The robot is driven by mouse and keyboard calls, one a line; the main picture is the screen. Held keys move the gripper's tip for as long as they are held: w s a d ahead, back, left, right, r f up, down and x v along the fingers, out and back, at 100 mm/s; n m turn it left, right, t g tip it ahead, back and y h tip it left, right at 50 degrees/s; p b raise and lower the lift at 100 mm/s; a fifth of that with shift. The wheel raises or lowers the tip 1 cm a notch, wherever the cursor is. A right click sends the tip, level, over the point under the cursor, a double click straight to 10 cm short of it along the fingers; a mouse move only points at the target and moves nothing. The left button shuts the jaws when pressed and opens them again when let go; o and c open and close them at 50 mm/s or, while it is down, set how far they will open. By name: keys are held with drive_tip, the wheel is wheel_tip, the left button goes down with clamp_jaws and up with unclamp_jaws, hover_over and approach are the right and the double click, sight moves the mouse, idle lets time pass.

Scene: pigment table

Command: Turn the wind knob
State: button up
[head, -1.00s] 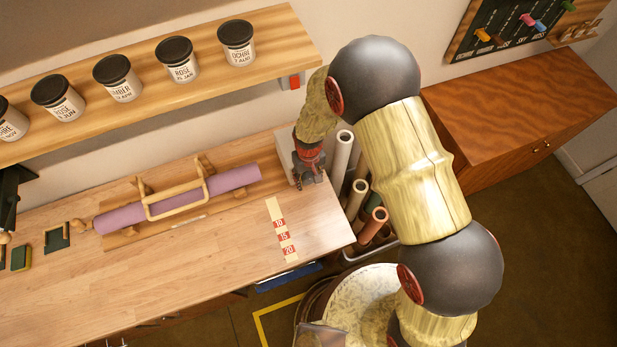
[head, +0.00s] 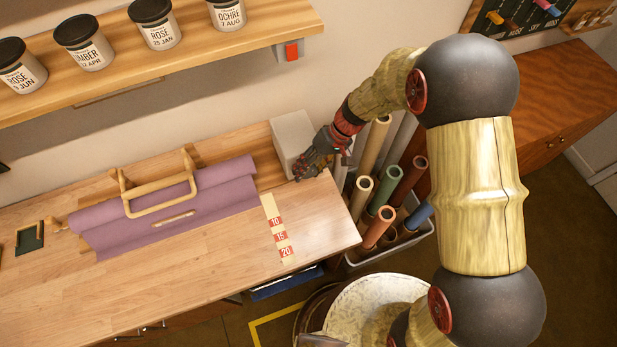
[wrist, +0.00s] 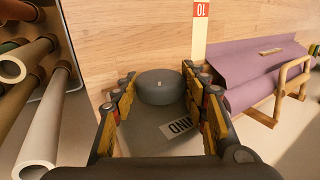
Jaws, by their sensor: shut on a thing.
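The wind knob (wrist: 160,86) is a dark grey round knob in the wrist view, on a grey face with a partly hidden label (wrist: 180,127) reading "IND". My gripper (wrist: 159,84) has its fingers on both sides of the knob and is shut on it. In the head view my gripper (head: 309,167) is at the near side of the pale box (head: 291,136) at the bench's right end and hides the knob. The purple sheet (head: 170,205) lies partly unrolled under a wooden handle frame (head: 160,193); it also shows in the wrist view (wrist: 252,75).
A bin of rolled tubes (head: 395,245) stands right of the bench (head: 110,290), close to my forearm. A ruler strip (head: 275,232) lies right of the sheet. A shelf of labelled jars (head: 157,22) hangs above. The bench front is mostly clear.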

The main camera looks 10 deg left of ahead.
drive_tip(key=g+y+b, duration=0.1)
drive_tip(key=b, duration=0.1)
drive_tip(key=f+y+b, duration=0.1)
drive_tip(key=b, duration=0.2)
drive_tip(key=shift+w+d+g+y, duration=0.15)
drive_tip(key=shift+g+y, duration=0.25)
drive_tip(key=g+y+b, duration=0.1)
drive_tip(key=y+b, duration=0.1)
drive_tip(key=b, duration=0.1)
drive_tip(key=g+y+b, duration=0.2)
drive_tip(key=y+b, duration=0.1)
drive_tip(key=shift+y, duration=0.4)
drive_tip(key=shift+r+g+y+b, duration=0.15)
drive_tip(key=shift+g+y+b, duration=0.55)
drive_tip(key=shift+g+b, duration=0.1)
drive_tip(key=o, duration=1.1)
